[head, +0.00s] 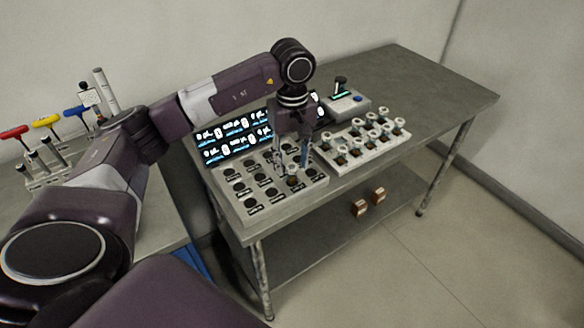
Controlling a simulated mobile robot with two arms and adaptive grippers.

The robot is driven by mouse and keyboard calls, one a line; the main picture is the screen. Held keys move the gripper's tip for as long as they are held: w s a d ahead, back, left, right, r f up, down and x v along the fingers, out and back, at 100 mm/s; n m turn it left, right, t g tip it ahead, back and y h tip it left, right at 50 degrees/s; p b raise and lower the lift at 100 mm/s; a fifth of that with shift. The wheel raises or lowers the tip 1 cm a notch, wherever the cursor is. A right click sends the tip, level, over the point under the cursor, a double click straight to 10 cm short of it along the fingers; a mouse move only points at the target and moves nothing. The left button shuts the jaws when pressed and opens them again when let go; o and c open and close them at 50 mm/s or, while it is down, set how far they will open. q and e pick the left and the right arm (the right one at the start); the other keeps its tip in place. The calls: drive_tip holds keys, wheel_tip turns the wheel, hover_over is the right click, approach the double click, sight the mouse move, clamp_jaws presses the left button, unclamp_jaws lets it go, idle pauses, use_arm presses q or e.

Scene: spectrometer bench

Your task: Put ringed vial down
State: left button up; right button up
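My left gripper (292,167) points down over the front sample tray (270,205), with its two fingers spread apart. A small vial (292,181) with a pale top and an amber lower part stands between and just below the fingertips, at a well near the tray's right side. A gap seems to show between it and the fingers. Its ring cannot be made out at this size. The tray's other visible wells look dark and empty. My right gripper is not in view.
A rack (345,163) of several white-capped vials stands close on the right. Lit display panels (238,138) stand behind the tray. A small instrument (345,103) is at the back. The table's right part (430,90) is clear. Coloured-handled tools (45,121) stand at left.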

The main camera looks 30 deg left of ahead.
sight(292, 167)
use_arm(q)
wheel_tip(292, 167, up, 10)
drive_tip(key=b, duration=0.1)
drive_tip(key=shift+f, duration=0.1)
idle(0.5)
